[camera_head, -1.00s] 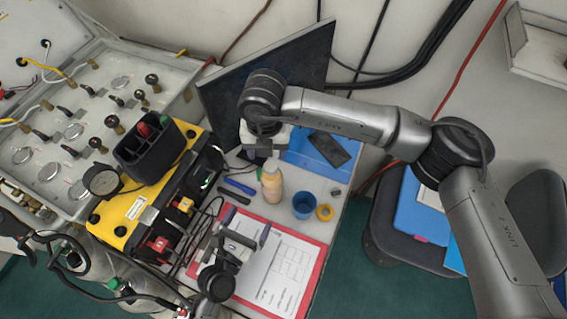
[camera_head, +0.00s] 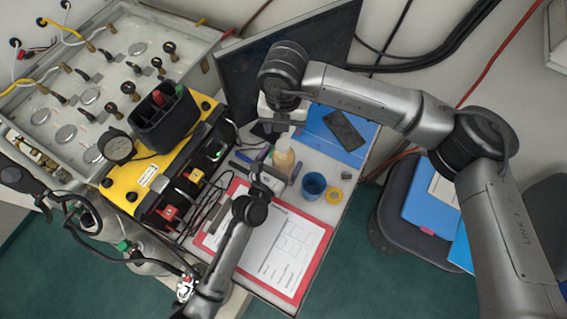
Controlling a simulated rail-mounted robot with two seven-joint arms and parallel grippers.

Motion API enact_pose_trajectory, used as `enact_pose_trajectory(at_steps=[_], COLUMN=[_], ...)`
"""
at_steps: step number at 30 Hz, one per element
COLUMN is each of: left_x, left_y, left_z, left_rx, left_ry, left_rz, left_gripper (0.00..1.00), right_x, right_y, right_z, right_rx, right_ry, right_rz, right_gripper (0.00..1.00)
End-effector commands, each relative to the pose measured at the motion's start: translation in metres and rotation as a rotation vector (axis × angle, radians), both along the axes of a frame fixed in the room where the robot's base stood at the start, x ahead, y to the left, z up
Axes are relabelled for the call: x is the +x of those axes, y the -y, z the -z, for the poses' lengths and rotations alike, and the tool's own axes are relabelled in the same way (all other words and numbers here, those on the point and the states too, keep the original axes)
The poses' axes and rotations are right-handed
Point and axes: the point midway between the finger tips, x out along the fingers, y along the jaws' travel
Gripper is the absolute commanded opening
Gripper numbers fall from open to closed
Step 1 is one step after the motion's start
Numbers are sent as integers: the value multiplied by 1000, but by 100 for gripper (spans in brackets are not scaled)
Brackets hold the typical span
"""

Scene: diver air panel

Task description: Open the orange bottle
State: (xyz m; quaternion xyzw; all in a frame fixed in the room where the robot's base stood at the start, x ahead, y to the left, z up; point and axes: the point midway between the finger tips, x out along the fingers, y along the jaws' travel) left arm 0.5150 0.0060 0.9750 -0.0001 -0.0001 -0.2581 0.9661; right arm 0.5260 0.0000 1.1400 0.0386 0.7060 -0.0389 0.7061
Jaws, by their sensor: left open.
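The orange bottle (camera_head: 284,158) stands on the table, pale orange and partly hidden by my grippers. My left gripper (camera_head: 274,170) is open, with its fingers close to the bottle's near side. I cannot tell whether they touch it. My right gripper (camera_head: 283,122) hangs over the bottle's top from above. The bottle's cap is hidden, and I cannot tell whether the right jaws are open or shut.
A blue cup (camera_head: 313,186) and a yellow tape roll (camera_head: 334,196) stand right of the bottle. A red clipboard (camera_head: 290,288) lies in front. A yellow-black device (camera_head: 128,185) stands left. A dark phone (camera_head: 344,131) lies on a blue folder (camera_head: 325,149) behind.

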Motion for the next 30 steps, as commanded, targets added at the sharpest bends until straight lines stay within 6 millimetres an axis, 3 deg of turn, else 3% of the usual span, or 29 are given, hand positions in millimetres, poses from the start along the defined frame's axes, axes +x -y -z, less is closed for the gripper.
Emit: enact_pose_trajectory(at_steps=[6,18,30], left_x=[12,14,14], left_y=[7,8,8], left_z=[0,0,0], left_rx=[0,0,0], left_ry=[1,1,0], left_rz=[0,0,0], left_gripper=[97,96,58], right_x=[0,0,0], right_y=[0,0,0], right_z=[0,0,0], right_rx=[0,0,0], right_ry=[0,0,0], right_rz=[0,0,0], right_gripper=[58,58,58])
